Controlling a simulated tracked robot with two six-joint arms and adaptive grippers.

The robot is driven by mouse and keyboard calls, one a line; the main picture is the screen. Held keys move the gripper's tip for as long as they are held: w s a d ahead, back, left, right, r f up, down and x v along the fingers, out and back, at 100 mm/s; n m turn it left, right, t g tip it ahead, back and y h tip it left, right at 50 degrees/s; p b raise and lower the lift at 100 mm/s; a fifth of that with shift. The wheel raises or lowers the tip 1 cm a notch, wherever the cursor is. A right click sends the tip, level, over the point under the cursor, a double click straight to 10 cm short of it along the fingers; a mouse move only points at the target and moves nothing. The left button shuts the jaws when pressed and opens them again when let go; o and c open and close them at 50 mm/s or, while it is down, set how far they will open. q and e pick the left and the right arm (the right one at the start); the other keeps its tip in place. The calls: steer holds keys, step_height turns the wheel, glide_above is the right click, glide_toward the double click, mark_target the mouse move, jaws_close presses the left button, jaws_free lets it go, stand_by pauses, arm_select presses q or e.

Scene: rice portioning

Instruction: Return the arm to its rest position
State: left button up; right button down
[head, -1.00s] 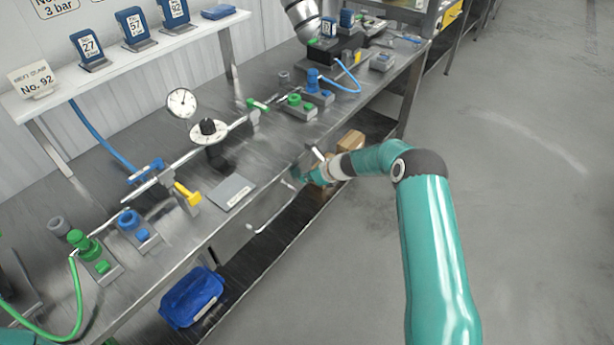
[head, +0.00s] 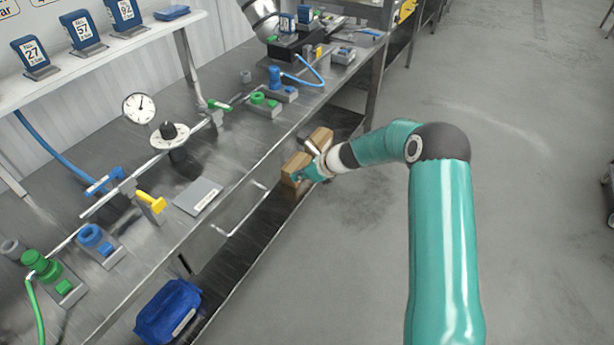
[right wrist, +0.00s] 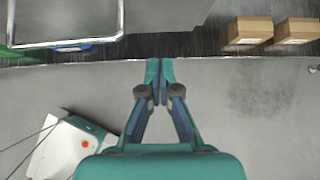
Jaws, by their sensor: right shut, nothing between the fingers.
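My right arm reaches in from the lower right in the head view, and its gripper (head: 297,174) is beside the workbench's front edge, in front of two brown boxes. In the right wrist view the right gripper (right wrist: 159,68) has its fingertips together and holds nothing. It is over the floor, close to the edge of the lower shelf. The head view hides part of the fingers against the boxes. My left gripper is in neither view.
The steel workbench (head: 240,150) carries a gauge (head: 139,108), a grey plate (head: 198,196), and blue and green fittings. Brown boxes (head: 318,141) and a blue bin (head: 168,312) are on the lower shelf. A metal rail (right wrist: 65,43) stands out from the bench front.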

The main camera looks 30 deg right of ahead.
steer(key=s+a+f+n+g+y, duration=0.1)
steer(key=s+a+f+n+g, duration=0.2)
steer(key=s+a+f, duration=0.35)
steer(key=s+a+f+n+g+y, duration=0.1)
steer(key=s+a+f+n+g, duration=0.15)
steer(key=s+a, duration=0.6)
steer(key=s+a+f+n+g+h, duration=0.1)
steer(key=s+a+f+n, duration=0.2)
steer(key=s+n, duration=0.6)
steer(key=s+a+f+n+g+h, duration=0.1)
steer(key=s+a+f+n, duration=0.2)
steer(key=n, duration=1.1)
steer(key=s+a, duration=0.3)
steer(key=s, duration=0.3)
steer(key=shift+f, duration=0.25)
steer(key=shift+s+d, duration=0.1)
steer(key=shift+s, duration=0.05)
